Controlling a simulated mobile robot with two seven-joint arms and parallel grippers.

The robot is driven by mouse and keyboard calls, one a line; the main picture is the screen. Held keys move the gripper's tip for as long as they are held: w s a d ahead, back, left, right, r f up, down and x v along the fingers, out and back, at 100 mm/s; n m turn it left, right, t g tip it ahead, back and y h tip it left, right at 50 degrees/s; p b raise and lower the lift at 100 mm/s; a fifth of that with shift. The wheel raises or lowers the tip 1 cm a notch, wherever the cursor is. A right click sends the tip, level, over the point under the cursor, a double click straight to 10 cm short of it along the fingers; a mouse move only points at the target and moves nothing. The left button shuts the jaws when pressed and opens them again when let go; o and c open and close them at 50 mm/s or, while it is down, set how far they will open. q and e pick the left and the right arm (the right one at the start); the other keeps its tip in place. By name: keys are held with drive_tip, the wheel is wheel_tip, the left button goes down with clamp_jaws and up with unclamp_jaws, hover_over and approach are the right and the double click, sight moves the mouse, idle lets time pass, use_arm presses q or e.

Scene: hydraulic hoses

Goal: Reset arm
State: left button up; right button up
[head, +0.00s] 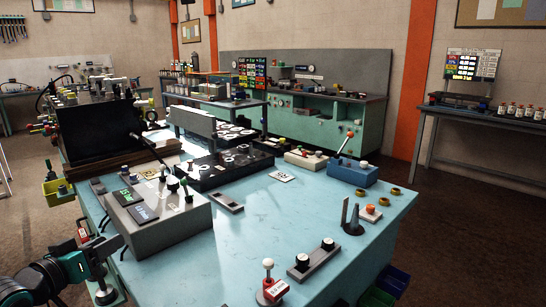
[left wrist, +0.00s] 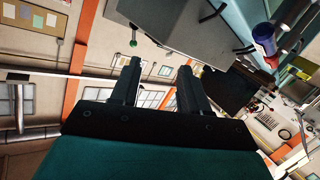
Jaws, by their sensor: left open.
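My left gripper (head: 100,238) is at the lower left of the head view, beside the left edge of the light blue bench (head: 240,240). In the left wrist view its two dark fingers (left wrist: 160,68) stand apart with nothing held between them. The wrist view looks tilted, with walls, windows and orange posts beyond the fingers. My right gripper is not in view.
A red-based lever with a white knob (head: 269,285) and a grey block with two black knobs (head: 314,257) stand at the bench's front. A blue box with a lever (head: 352,173) is at the far right. The bench's middle is mostly clear.

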use_arm(q)
drive_tip(key=s+d+f+m+g+y, duration=0.1)
drive_tip(key=s+d+f+m+g, duration=0.15)
drive_tip(key=s+f+m, duration=0.65)
drive_tip(key=s+d+f+m+g, duration=0.2)
drive_tip(key=s+f+m+g, duration=0.2)
drive_tip(key=s+f, duration=0.85)
drive_tip(key=d+f+n+t, duration=0.1)
drive_tip(key=d+f+n, duration=0.2)
drive_tip(key=d+n, duration=0.5)
drive_tip(key=shift+w+d+f+n+t, duration=0.2)
drive_tip(key=shift+d+n+t, duration=0.2)
drive_tip(key=shift+d, duration=4.1)
